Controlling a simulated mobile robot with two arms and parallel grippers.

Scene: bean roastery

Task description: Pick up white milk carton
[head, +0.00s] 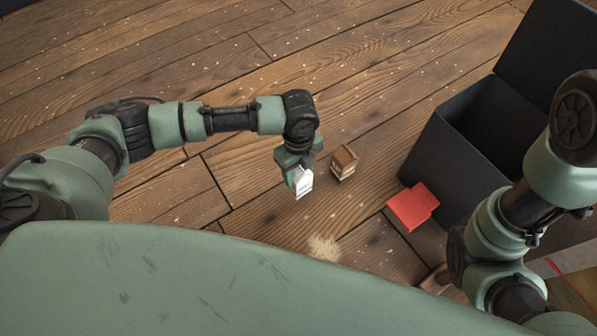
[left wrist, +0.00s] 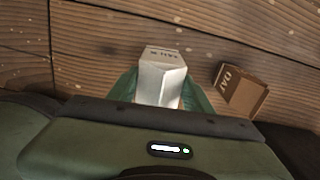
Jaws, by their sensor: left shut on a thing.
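The white milk carton (head: 303,182) is in my left gripper (head: 298,172), near the middle of the head view. In the left wrist view the carton (left wrist: 162,78) stands out between the two green fingers of the left gripper (left wrist: 160,92), which are shut on its sides. Dark lettering shows on its far end. I cannot tell whether the carton touches the floor.
A brown carton (head: 343,162) stands just right of the white one, and also shows in the left wrist view (left wrist: 240,92). A red object (head: 411,207) lies beside an open dark bin (head: 440,160) at the right. The wooden floor behind is clear.

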